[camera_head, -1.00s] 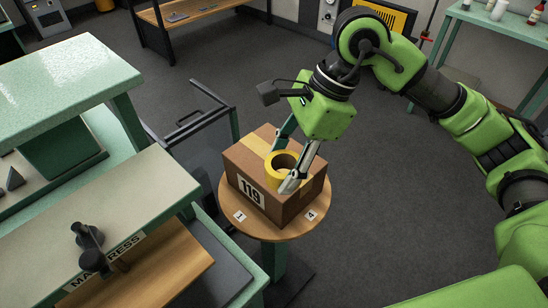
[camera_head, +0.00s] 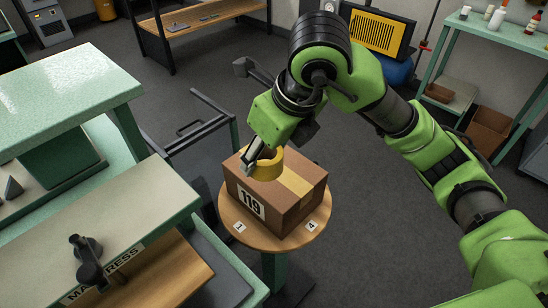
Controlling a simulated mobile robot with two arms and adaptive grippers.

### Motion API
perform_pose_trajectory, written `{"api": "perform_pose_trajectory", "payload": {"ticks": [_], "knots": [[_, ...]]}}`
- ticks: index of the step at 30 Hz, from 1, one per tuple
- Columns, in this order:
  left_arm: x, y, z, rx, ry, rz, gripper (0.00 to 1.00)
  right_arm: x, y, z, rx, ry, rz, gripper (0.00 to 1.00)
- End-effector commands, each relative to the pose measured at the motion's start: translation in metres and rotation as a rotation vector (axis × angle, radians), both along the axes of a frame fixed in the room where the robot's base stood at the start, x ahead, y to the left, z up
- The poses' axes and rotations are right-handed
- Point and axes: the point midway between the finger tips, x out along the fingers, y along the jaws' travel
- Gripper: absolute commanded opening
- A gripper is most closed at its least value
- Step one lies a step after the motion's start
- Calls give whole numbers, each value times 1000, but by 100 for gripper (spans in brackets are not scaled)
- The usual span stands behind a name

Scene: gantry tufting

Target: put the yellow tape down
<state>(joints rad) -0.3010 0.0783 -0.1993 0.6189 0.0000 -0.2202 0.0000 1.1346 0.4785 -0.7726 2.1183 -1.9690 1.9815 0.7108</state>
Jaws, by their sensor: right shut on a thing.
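The yellow tape (camera_head: 267,168) is a thick roll over the left part of the top of a brown cardboard box (camera_head: 310,199) marked 119. I cannot tell whether the roll touches the box top. My right gripper (camera_head: 250,160) reaches down from above and is shut on the roll at its left side. The arm and gripper hide part of the roll's far side. My left gripper is out of view.
The box stands on a small round wooden stand (camera_head: 270,238) with number labels on its rim. A green press table (camera_head: 150,200) is close on the left. A dark metal frame (camera_head: 200,130) stands behind the stand. Open grey floor (camera_head: 390,240) lies to the right.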

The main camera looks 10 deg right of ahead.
Motion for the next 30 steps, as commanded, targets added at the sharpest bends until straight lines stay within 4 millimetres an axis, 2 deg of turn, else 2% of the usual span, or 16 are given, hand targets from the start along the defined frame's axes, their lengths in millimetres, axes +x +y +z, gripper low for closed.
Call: {"api": "perform_pose_trajectory", "payload": {"ticks": [1, 6, 9, 12, 21, 25, 30], "knots": [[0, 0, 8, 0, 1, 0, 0, 12, -7, -3, -1, 7, -7, 26], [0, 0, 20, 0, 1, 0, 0, 51, -23, -21, -2, 5, -5, 26], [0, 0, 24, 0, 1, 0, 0, 64, -29, -44, -2, 6, -1, 26], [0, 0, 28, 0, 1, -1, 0, 75, -33, -59, -1, 3, 0, 26], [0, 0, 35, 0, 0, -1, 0, 94, -40, -82, -1, 2, 0, 26], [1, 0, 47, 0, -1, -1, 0, 92, -39, -99, -1, 3, 3, 26], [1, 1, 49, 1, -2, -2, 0, 93, -39, -111, 0, -2, 3, 26]]}}
